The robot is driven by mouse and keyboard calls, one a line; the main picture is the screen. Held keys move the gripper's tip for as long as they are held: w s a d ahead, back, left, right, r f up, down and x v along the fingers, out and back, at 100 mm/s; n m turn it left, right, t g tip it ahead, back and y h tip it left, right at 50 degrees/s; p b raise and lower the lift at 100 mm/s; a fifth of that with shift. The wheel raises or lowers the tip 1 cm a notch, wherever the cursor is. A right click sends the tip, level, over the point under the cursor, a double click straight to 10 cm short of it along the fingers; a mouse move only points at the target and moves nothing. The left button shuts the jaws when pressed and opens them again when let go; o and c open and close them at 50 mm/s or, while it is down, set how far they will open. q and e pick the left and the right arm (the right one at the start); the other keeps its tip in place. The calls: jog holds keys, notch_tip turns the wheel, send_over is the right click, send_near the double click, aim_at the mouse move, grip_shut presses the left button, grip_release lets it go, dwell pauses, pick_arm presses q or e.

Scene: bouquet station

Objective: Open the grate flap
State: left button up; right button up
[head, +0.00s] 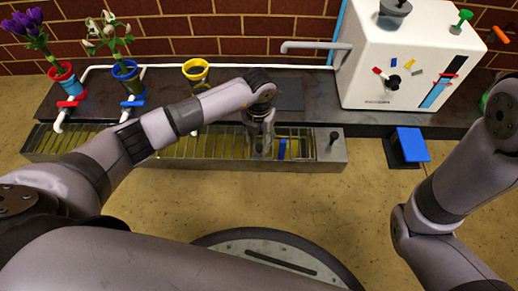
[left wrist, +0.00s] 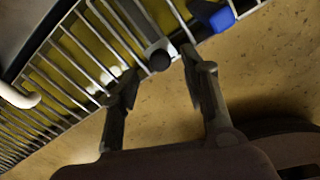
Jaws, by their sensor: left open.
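The long metal grate (head: 110,147) runs along the front of the dark counter, with yellowish slots under its bars. Its bars (left wrist: 72,52) also cross the left wrist view. My left gripper (head: 262,148) points down over the grate's right part, just left of a blue piece (head: 282,149). In the left wrist view my left gripper (left wrist: 160,75) is open, and a dark round knob (left wrist: 159,59) on a pale mount shows between its fingertips. I cannot tell whether they touch it. The blue piece (left wrist: 213,16) lies beyond the right finger. The flap's outline is not clear. My right gripper is out of view.
A white machine (head: 405,55) stands at the back right. Potted flowers in a red pot (head: 66,83) and a blue pot (head: 126,75), plus a yellow-rimmed pot (head: 196,72), stand at the back. A blue pedal (head: 411,144) is at the right.

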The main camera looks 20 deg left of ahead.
aim_at(259, 147)
pick_arm(q)
jog(key=shift+f+b, duration=0.65)
jog(key=shift+f, duration=0.85)
grip_shut()
